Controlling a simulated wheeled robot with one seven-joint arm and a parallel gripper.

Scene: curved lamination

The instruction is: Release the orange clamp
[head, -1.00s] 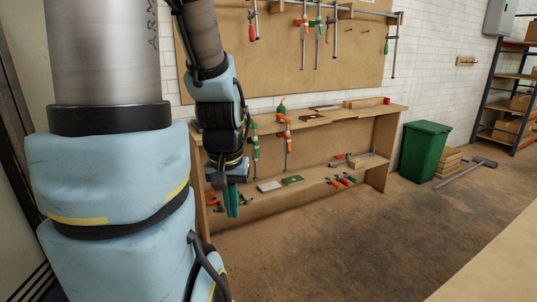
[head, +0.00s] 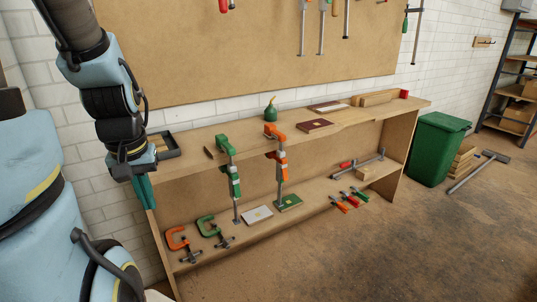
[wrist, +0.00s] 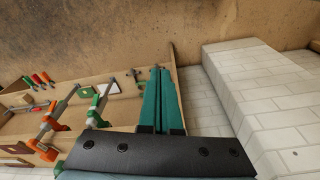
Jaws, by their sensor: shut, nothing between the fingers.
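The orange clamp (head: 280,160) is a bar clamp upright on the bench's front edge, its orange head above the top and its bar hanging towards the lower shelf. It also shows at the left of the wrist view (wrist: 47,128). A similar green clamp (head: 231,170) stands to its left; the wrist view shows it too (wrist: 99,105). My gripper (head: 149,205) points down by the bench's left end, well apart from both clamps. Its teal fingers (wrist: 160,72) are shut together and empty.
The wooden bench (head: 190,158) has a tray (head: 165,145) and a green bottle (head: 271,108) on top. The lower shelf holds an orange C-clamp (head: 177,238), a green C-clamp (head: 208,226) and small clamps. A green bin (head: 437,150) stands right. The floor in front is clear.

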